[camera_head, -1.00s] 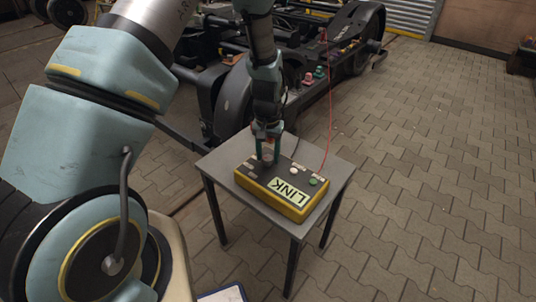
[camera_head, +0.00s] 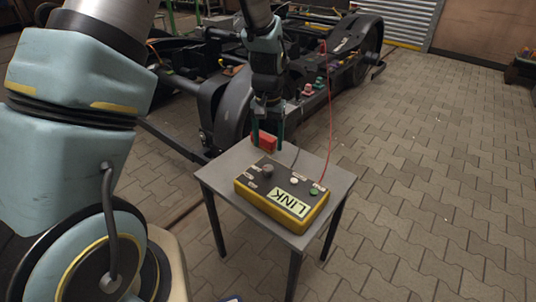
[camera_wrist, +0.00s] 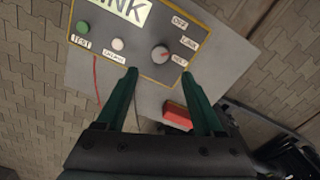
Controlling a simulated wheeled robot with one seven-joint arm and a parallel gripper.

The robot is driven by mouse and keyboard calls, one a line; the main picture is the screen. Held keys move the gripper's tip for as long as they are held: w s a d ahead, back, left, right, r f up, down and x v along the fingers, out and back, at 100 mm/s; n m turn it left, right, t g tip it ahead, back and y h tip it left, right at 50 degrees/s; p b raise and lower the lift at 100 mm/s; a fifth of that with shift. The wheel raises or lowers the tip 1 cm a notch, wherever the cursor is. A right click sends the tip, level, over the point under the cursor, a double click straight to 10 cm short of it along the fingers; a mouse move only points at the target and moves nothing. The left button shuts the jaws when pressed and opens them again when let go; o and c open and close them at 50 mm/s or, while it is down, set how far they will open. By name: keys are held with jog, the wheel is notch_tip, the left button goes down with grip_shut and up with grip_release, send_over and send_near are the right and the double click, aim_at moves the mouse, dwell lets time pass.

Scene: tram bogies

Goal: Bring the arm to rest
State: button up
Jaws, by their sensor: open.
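My gripper (camera_head: 267,138) hangs above the back of the small grey table (camera_head: 215,178), its fingers pointing down. In the wrist view its two green fingers (camera_wrist: 160,82) are spread wide apart with nothing between them. The yellow and black box (camera_head: 283,198) labelled LINK sits on the table in front of the gripper. Its grey knob (camera_wrist: 160,54), white button (camera_wrist: 118,44) and green button (camera_wrist: 84,27) show in the wrist view. The fingers are apart from the knob.
A red block (camera_wrist: 177,115) lies near the table's back edge, close to one finger. A red cable (camera_head: 330,120) runs from the box to the dark bogie (camera_head: 225,108) behind the table. The paved floor (camera_head: 430,170) at right is clear.

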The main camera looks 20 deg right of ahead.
jog(key=shift+r, duration=0.8)
jog(key=w+a+r+n+p, duration=0.1)
jog(key=a+r, duration=0.2)
jog(key=a, duration=0.4)
jog(key=w+a+r+n, duration=0.1)
jog(key=a+r+n, duration=0.1)
jog(key=a+r, duration=0.3)
jog(key=s+a+r+n, duration=0.1)
jog(key=s+a+r, duration=0.1)
jog(key=a, duration=0.7)
jog(key=s+a+r+n+t+p, duration=0.1)
jog(key=s+a, duration=0.3)
jog(key=a, duration=0.5)
jog(key=shift+a+r+n+t, duration=0.3)
jog(key=shift+r+n, duration=0.2)
jog(key=shift+n, duration=0.3)
